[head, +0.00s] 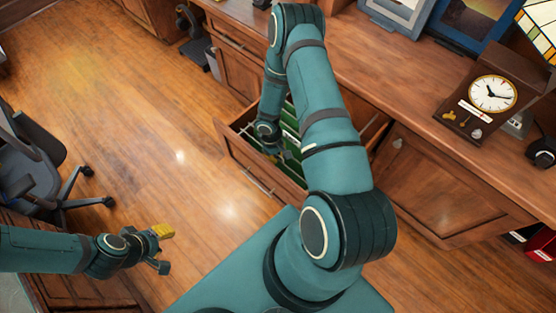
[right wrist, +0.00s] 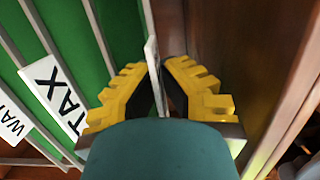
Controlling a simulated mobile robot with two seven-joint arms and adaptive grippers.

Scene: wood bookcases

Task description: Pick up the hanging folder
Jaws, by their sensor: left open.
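Green hanging folders (head: 290,118) stand in an open wooden drawer (head: 236,150); they fill the left of the right wrist view (right wrist: 65,30), with white tabs reading "TAX" (right wrist: 52,93) and "WA…" (right wrist: 10,125). My right gripper (head: 272,150) reaches down into the drawer, partly hidden by its arm. In the right wrist view its yellow fingers (right wrist: 157,72) stand on both sides of a thin, pale upright edge (right wrist: 151,50), beside the drawer's wooden wall. I cannot tell whether they press on it. My left gripper (head: 162,250) is open and empty above the floor.
A wooden counter (head: 385,95) runs above the drawer, with a clock (head: 492,94) and picture frames (head: 398,12) on it. An office chair (head: 35,165) stands at the left. The wooden floor (head: 130,130) between is clear.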

